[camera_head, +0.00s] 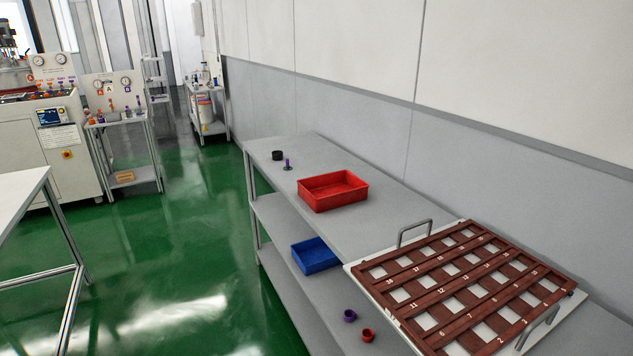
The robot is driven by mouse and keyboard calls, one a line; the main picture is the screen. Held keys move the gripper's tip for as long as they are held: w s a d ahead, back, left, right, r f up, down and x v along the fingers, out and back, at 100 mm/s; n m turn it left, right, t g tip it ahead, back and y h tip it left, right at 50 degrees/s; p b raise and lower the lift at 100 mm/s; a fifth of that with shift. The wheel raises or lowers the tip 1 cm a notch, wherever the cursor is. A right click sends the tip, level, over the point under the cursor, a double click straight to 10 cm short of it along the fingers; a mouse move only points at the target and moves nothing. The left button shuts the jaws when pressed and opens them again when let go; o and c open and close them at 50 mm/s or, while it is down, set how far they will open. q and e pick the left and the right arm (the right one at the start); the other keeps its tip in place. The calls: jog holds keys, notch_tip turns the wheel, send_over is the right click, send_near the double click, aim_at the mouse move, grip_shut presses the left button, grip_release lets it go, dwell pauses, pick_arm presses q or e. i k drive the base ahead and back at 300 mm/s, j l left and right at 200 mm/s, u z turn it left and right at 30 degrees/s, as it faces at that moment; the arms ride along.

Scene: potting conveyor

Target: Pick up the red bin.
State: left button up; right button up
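The red bin (334,202) is a shallow, open rectangular tray on the top of the grey bench (374,232), around its middle. It looks empty and sits upright, with nothing touching it. Neither of my grippers shows in the head view.
A blue bin (315,261) is on the bench's lower shelf, with purple (350,315) and red (368,335) rings nearby. A numbered brown grid board (465,283) with handles covers the bench's near end. A black ring (277,155) and purple piece (287,165) stand behind the red bin. Green floor (190,270) is open.

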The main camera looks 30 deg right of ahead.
aim_at(326, 192)
jog(key=i, duration=2.9)
jog(key=i+z, duration=0.2)
jog(key=z, duration=0.2)
jog(key=i+j+z, duration=0.1)
jog(key=z, duration=0.3)
jog(key=i+j+z, duration=0.1)
jog(key=i+z, duration=0.15)
jog(key=z, duration=1.9)
